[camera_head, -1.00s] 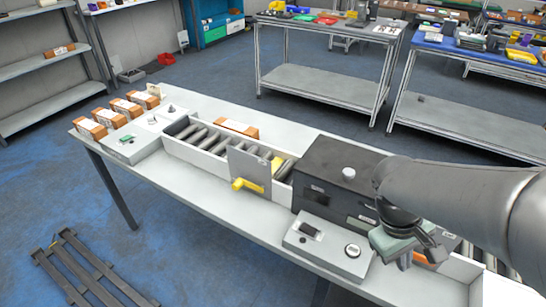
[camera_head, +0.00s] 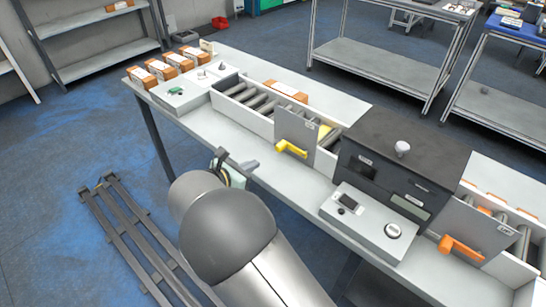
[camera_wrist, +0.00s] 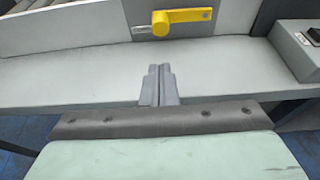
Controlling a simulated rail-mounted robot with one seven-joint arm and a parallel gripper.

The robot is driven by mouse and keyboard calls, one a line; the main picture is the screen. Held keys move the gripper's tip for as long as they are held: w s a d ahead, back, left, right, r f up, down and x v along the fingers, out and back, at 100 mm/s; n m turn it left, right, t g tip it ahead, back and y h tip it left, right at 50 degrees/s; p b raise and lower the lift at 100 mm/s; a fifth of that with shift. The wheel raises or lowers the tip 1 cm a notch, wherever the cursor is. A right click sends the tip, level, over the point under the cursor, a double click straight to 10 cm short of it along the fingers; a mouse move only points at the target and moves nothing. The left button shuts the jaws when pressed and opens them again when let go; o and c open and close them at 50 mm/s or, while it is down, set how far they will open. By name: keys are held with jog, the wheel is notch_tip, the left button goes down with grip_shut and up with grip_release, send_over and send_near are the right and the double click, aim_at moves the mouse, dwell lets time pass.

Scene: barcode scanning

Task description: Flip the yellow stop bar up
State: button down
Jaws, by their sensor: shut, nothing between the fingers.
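The yellow stop bar (camera_head: 291,149) is a lever handle on a grey plate (camera_head: 296,130) at the front of the roller conveyor. It lies about level, with its thicker pivot end at the left. It also shows in the wrist view (camera_wrist: 182,17), at the top, slightly right of centre. My gripper (camera_head: 252,165) is in front of the table's near side, to the left of and lower than the bar in the head view. In the wrist view its fingers (camera_wrist: 158,72) are together and empty, pointing toward the plate, apart from the bar.
A dark scanner box (camera_head: 402,160) stands right of the bar. A control box with a knob (camera_head: 370,223) is in front of it. An orange stop bar (camera_head: 460,247) is farther right. Orange-white boxes (camera_head: 172,66) stand at the table's far left. The table strip before the bar is clear.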

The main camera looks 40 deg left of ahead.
aim_at(272, 165)
jog(key=p+x, duration=0.1)
jog(key=x, duration=0.9)
jog(key=shift+d, duration=0.1)
jog(key=shift+s, duration=0.1)
